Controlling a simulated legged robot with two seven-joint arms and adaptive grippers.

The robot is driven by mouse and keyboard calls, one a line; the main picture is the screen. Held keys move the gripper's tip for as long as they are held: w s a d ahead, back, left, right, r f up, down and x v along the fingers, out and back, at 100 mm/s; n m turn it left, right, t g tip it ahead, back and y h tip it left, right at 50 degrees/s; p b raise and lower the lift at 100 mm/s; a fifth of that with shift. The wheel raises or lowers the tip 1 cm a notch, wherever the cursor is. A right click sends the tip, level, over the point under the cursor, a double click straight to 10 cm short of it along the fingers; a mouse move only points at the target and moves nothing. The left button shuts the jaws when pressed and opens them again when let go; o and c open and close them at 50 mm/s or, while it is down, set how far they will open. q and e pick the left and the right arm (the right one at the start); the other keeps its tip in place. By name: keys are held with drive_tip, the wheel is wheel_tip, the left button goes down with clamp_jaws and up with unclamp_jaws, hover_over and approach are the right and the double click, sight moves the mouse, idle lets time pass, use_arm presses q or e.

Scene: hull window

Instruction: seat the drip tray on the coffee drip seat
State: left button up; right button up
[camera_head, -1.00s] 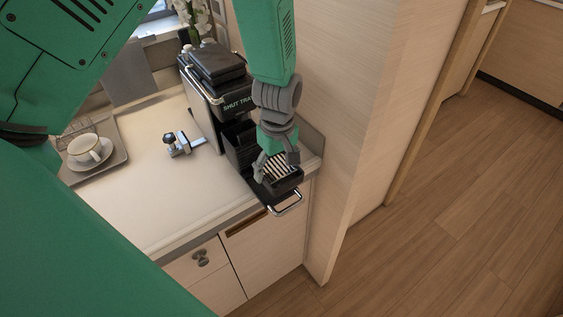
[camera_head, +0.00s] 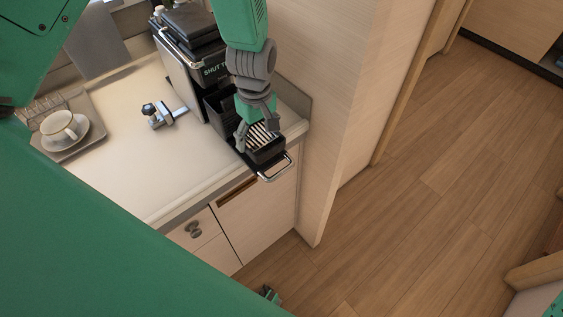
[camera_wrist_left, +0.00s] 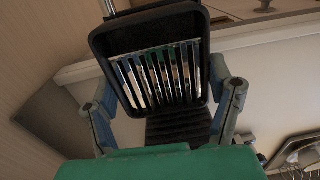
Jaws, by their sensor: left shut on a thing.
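The drip tray (camera_head: 272,154) is black with a slatted metal grate (camera_wrist_left: 160,75) and a silver bar handle (camera_head: 276,170). It is at the foot of the coffee machine (camera_head: 190,65), by the counter's front edge, its handle end past the edge. My left gripper (camera_head: 256,140) comes down from above and is shut on the tray; in the left wrist view its fingers (camera_wrist_left: 165,100) lie along both sides of the tray. The drip seat is mostly hidden by gripper and tray, so I cannot tell whether the tray rests in it.
A metal clamp-like fitting (camera_head: 160,115) stands left of the machine. A cup (camera_head: 60,127) on a saucer sits on a grey tray (camera_head: 91,141) further left. A wooden wall (camera_head: 335,100) stands close on the right. The middle counter (camera_head: 130,165) is clear.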

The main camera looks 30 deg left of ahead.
sight(248, 132)
use_arm(q)
drive_tip(key=shift+a+f, duration=0.25)
drive_tip(key=shift+a, duration=1)
drive_tip(key=shift+d+r, duration=0.1)
drive_tip(key=shift+d, duration=0.3)
drive_tip(key=d, duration=0.3)
drive_tip(key=shift+r, duration=0.3)
drive_tip(key=shift+a, duration=0.3)
drive_tip(key=a, duration=0.3)
drive_tip(key=shift+f, duration=0.35)
drive_tip(key=shift+a, duration=0.35)
drive_tip(key=shift+d+r, duration=0.25)
drive_tip(key=shift+d, duration=0.65)
drive_tip(key=shift+a+f, duration=0.1)
drive_tip(key=shift+a, duration=0.55)
drive_tip(key=shift+s+a, duration=0.1)
drive_tip(key=shift+a, duration=0.35)
drive_tip(key=shift+d+p, duration=0.3)
drive_tip(key=shift+d, duration=0.85)
use_arm(e)
drive_tip(key=shift+a+r, duration=0.6)
drive_tip(key=shift+r, duration=0.05)
